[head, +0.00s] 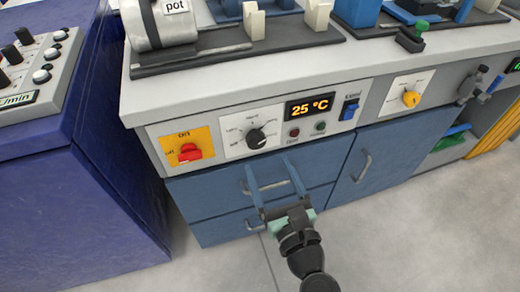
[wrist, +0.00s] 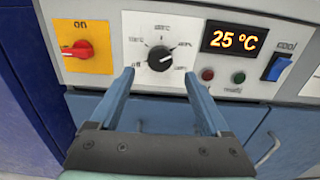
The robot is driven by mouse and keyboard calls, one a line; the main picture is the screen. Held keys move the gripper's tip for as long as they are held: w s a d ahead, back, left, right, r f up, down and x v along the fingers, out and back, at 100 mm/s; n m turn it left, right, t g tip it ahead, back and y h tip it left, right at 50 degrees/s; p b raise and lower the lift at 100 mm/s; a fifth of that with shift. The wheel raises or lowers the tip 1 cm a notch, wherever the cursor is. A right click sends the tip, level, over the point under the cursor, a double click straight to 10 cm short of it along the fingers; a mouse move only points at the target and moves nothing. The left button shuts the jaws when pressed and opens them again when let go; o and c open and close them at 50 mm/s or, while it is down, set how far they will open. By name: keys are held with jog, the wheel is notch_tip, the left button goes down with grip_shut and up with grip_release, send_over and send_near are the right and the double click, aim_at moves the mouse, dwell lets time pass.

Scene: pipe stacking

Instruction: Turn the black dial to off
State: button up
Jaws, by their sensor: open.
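The black dial (head: 256,138) sits on a white plate on the front panel, with small temperature marks around it. In the wrist view the dial (wrist: 160,58) is just beyond my fingertips, near the middle between them. A label that seems to read off is at its lower left. The knob seems turned away from that label, but its exact setting is hard to tell. My gripper (head: 267,163) is open and empty, in front of and slightly below the dial. Its two blue fingers (wrist: 160,75) are apart and do not visibly touch the dial.
A red switch (head: 189,153) on a yellow plate is left of the dial. A display (head: 310,106) reading 25 °C, a blue switch (head: 349,109) and a yellow knob (head: 410,99) are to the right. Blue drawers with handles (head: 362,165) lie below. A purple cabinet (head: 75,200) stands left.

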aim_at(258, 144)
jog(key=b+x, duration=0.1)
jog(key=x, duration=0.5)
grip_shut()
dwell(0.4)
